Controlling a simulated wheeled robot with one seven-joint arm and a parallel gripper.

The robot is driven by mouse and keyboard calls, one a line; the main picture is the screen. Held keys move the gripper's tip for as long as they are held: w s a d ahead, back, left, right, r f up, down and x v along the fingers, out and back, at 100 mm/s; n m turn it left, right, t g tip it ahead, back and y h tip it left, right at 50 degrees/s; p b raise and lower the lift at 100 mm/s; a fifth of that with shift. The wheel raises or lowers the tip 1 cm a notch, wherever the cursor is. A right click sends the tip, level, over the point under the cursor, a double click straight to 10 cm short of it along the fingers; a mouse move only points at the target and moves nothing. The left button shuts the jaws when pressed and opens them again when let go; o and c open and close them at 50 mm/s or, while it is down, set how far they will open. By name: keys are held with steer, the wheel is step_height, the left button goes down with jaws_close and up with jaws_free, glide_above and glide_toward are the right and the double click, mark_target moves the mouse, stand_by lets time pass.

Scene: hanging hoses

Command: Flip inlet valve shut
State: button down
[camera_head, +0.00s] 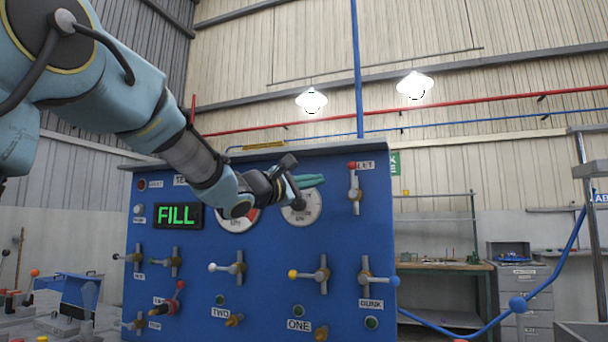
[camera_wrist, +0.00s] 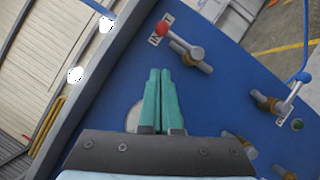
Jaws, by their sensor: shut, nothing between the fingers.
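The inlet valve (camera_head: 355,196) is at the upper right of the blue panel. Its lever points up, roughly in line with its short upright pipe, and ends in a red knob (camera_head: 352,166). The knob covers part of the label, leaving "LET" readable in the head view. The valve lever (camera_wrist: 182,42) also shows in the wrist view, above and right of the fingers, with its red knob (camera_wrist: 162,28) over the label. My gripper (camera_head: 319,180) has teal fingers pressed together and empty, left of the valve and apart from it. The closed fingers (camera_wrist: 159,72) point toward the label side in the wrist view.
The blue panel (camera_head: 262,262) carries several other levered valves, including one marked DUNK (camera_head: 365,279) below the inlet valve. A green FILL display (camera_head: 177,215) and gauges (camera_head: 302,207) sit near my arm. A blue hose (camera_head: 545,285) hangs at right.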

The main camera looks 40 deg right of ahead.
mark_target(353, 178)
steer(key=s+d+r+p, duration=0.1)
steer(key=d+r+p, duration=0.1)
steer(key=d, duration=0.4)
steer(key=shift+s+r+p, duration=0.3)
steer(key=shift+p, duration=0.25)
